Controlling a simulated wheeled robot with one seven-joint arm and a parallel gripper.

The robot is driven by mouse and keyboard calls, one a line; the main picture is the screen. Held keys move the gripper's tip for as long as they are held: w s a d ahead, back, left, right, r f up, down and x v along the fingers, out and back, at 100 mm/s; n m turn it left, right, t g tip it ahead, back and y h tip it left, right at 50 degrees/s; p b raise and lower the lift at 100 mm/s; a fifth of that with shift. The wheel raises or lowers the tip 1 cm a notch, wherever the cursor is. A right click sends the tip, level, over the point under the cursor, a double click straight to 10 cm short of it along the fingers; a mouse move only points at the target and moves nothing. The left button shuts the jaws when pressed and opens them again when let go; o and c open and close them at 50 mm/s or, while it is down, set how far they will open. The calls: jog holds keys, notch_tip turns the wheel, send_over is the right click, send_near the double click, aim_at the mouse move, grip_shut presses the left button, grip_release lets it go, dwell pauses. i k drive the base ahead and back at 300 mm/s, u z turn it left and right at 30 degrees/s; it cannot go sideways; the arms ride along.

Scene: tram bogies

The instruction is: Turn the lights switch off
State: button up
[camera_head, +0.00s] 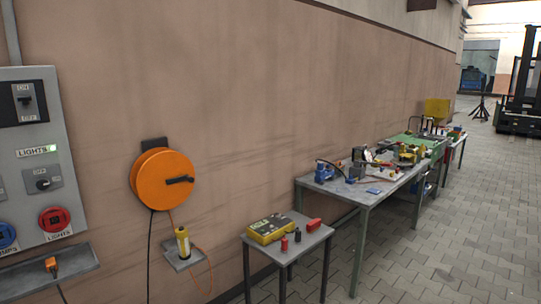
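A grey wall panel (62,205) stands at the left edge, cut off by the frame. It has a LIGHTS label (33,152) with a lit green lamp (52,149) beside it. Below the label is a dark rotary switch (42,181) on a grey plate. The exact setting of each switch cannot be told. My gripper is not in view.
A narrow shelf (85,263) under the panel holds an orange item (51,264). An orange cable reel (163,181) hangs to the right. A small table (290,243) and a longer workbench (370,194) line the wall. The paved floor (475,235) is clear at right.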

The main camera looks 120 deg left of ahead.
aim_at(42, 184)
jog(key=u, duration=5.15)
jog(key=k, duration=0.35)
jog(key=u, duration=0.95)
jog(key=i, duration=1.15)
jog(key=z, duration=0.7)
jog(key=i, duration=0.85)
jog(key=z, duration=0.85)
